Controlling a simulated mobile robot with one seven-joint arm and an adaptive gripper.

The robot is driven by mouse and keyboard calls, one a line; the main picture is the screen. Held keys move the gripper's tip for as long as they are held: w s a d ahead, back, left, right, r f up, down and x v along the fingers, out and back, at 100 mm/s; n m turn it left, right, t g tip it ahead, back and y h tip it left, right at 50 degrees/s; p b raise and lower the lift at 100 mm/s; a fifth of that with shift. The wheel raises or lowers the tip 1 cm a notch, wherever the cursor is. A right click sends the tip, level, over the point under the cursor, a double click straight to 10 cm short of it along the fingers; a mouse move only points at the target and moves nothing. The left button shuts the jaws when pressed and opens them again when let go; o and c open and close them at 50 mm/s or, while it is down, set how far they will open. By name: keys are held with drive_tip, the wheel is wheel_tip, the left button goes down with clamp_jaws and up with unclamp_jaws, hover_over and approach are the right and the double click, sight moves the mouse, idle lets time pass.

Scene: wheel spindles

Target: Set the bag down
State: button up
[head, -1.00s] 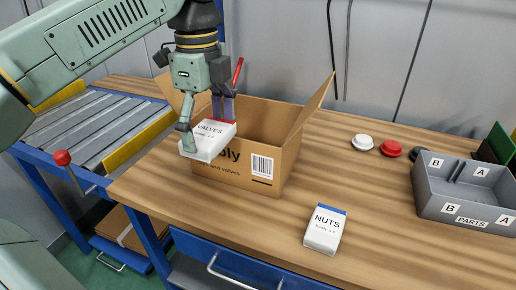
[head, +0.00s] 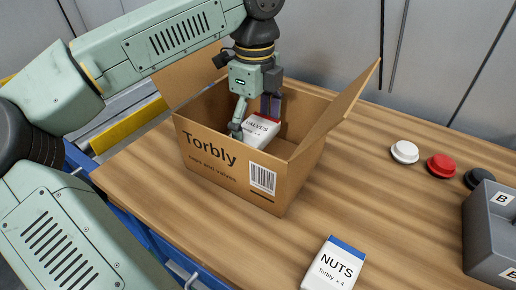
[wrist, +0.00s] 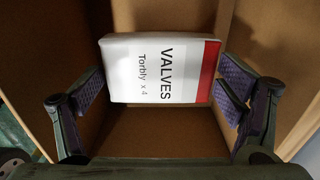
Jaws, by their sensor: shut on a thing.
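The bag is a white packet labelled VALVES (head: 263,131) with a red end band. It also shows in the wrist view (wrist: 160,72), with bare cardboard below it. My gripper (head: 254,120) is shut on the bag, one finger at each side of it. It holds the bag within the mouth of the open cardboard box labelled Torbly (head: 215,163). The box's front wall hides the lower part of the bag's surroundings, and I cannot tell whether the bag touches the box floor.
A white NUTS packet (head: 334,267) with a blue band lies on the wooden table (head: 390,210) in front of the box. White (head: 404,152), red (head: 441,166) and black (head: 478,179) round buttons and a grey parts bin (head: 487,240) are right. The box's right flap (head: 340,105) stands up.

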sight(256, 127)
wheel_tip(256, 127, down, 6)
drive_tip(key=shift+r+p, duration=0.1)
drive_tip(key=shift+p, duration=0.3)
drive_tip(key=shift+f+b, duration=0.35)
drive_tip(key=shift+f, duration=0.1)
drive_tip(key=o, duration=1.1)
drive_tip(key=shift+r, duration=0.1)
drive_tip(key=shift+c, duration=0.2)
wheel_tip(256, 127, up, 12)
drive_tip(key=shift+r, duration=0.15)
